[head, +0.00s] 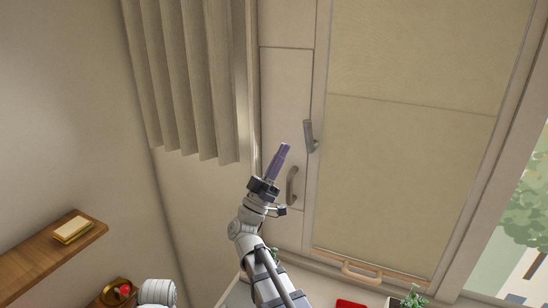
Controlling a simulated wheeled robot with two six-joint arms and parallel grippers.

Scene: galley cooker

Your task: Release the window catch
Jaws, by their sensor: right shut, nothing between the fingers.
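A grey lever handle (310,137), which looks like the window catch, is on the upright frame at the left edge of the blind-covered window (410,180). It hangs nearly upright, tilted slightly. My right gripper (285,147) reaches up from the bottom middle, with its purple fingers shut and empty. Its tips appear a little left of the lever and slightly below its top, with a gap between them in the picture. How far they are from it in depth I cannot tell. My left gripper is out of view.
A curved grey handle (292,186) is on the narrow cupboard door beside my right wrist. A pleated curtain (190,80) hangs to the left. A wooden shelf (40,265) holds a yellow-topped block (74,229). A wooden bar (357,272) and a plant (411,298) are below the blind.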

